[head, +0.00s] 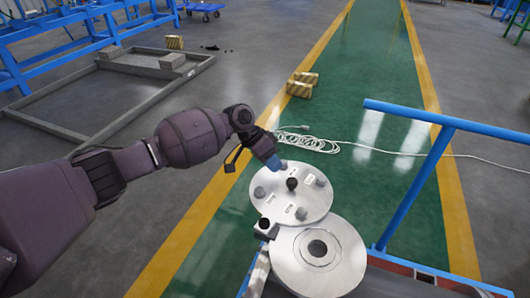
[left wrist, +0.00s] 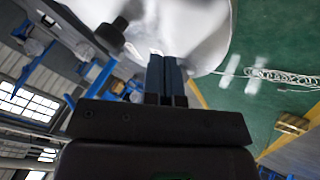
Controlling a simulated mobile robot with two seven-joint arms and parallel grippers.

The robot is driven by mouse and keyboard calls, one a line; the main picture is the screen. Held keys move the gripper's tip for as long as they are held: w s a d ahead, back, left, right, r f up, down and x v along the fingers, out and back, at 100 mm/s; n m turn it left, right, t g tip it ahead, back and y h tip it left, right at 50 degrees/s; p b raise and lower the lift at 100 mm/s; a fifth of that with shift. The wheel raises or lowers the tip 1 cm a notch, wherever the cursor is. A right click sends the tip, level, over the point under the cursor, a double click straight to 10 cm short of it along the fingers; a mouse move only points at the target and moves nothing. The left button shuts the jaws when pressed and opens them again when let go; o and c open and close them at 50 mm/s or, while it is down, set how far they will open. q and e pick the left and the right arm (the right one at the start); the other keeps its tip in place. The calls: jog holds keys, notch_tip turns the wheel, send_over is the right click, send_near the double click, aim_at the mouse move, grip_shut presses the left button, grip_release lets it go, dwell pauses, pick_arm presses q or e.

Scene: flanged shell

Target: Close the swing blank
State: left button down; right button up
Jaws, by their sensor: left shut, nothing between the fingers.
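The swing blank (head: 312,202) is a round light-grey disc with several dark bolt-like studs, small white labels and a black knob (head: 292,184) near its middle. It lies swung out beyond the flanged shell's round end (head: 341,261), which has a dark central hole. The disc's near edge meets or overlaps the flange beside a dark hinge part (head: 265,227). My left gripper (head: 273,162) is shut and empty at the disc's upper-left rim; I cannot tell whether it touches. In the left wrist view the shut fingers (left wrist: 167,75) point at the pale disc (left wrist: 190,25). My right gripper is not in view.
A blue rail (head: 440,120) stands right of the flange. A grey frame (head: 75,135) sits on the floor at left.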

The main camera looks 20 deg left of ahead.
aim_at(281, 182)
pick_arm(q)
jog(key=shift+s+d+r, duration=0.15)
jog(key=shift+s+d, duration=0.2)
jog(key=shift+d, duration=0.15)
jog(key=shift+s+d+r, duration=0.15)
jog(key=shift+s+d, duration=0.15)
jog(key=shift+d, duration=0.15)
jog(key=shift+s+d, duration=0.25)
jog(key=shift+d, duration=0.05)
jog(key=shift+s+d+f, duration=0.1)
jog(key=shift+s+d, duration=0.05)
jog(key=shift+d, duration=0.1)
jog(key=shift+d, duration=0.15)
